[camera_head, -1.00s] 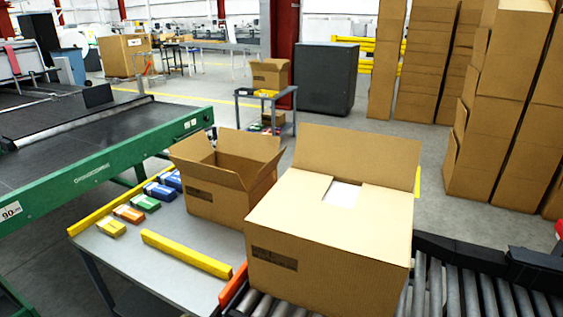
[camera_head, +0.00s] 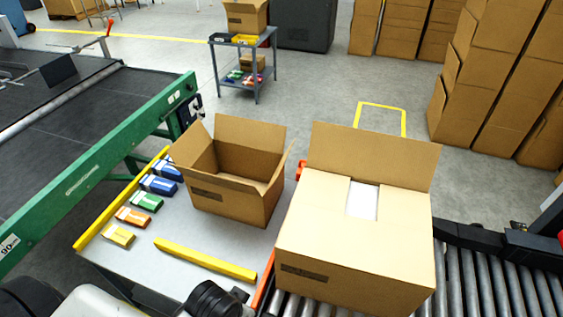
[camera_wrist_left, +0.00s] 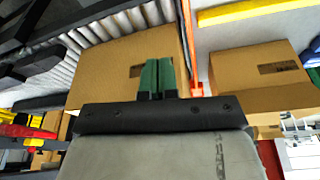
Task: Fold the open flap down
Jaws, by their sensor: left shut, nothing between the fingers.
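The large cardboard box (camera_head: 350,250) stands on the roller conveyor. Its back flap (camera_head: 370,157) stands up, leaning slightly backward. The side flaps lie folded inward, and something white (camera_head: 363,200) shows through the gap between them. In the left wrist view the large box (camera_wrist_left: 115,70) is behind my left gripper (camera_wrist_left: 157,65), whose green fingers are together and empty. Part of my left arm shows at the bottom of the head view; the gripper itself cannot be made out there. My right gripper is not in view.
A smaller open box (camera_head: 230,205) stands left of the large box on a grey table (camera_head: 195,235) with several coloured packs and yellow bars (camera_head: 205,260). Rollers (camera_head: 490,280) run to the right. A green-framed belt machine (camera_head: 100,170) is at left. Stacked cartons (camera_head: 480,90) stand behind right.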

